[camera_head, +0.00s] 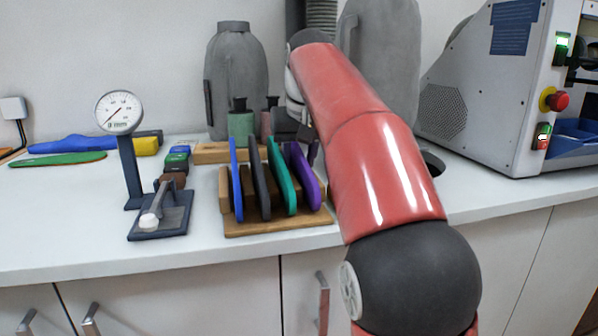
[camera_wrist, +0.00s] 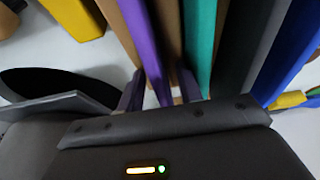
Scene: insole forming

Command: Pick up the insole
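Blue (camera_head: 236,180), dark grey (camera_head: 260,182), green (camera_head: 283,180) and purple (camera_head: 302,178) insoles stand upright on edge in a wooden rack (camera_head: 290,224). In the wrist view, the purple insole (camera_wrist: 141,38) shows as a narrow edge running down between the fingers of my gripper (camera_wrist: 160,92). Light gaps show beside its lower end, so the fingers look open around it. The green insole (camera_wrist: 199,40) is just right of the fingers, with the grey (camera_wrist: 244,40) and blue (camera_wrist: 295,50) ones further right. In the head view, my arm mostly hides the gripper.
A dial gauge stand (camera_head: 130,165) is left of the rack. A flat green insole-shaped piece (camera_head: 58,159) and a blue one (camera_head: 72,145) lie at the far left. A grey machine (camera_head: 480,105) stands at the right. The front counter strip (camera_head: 90,235) is clear.

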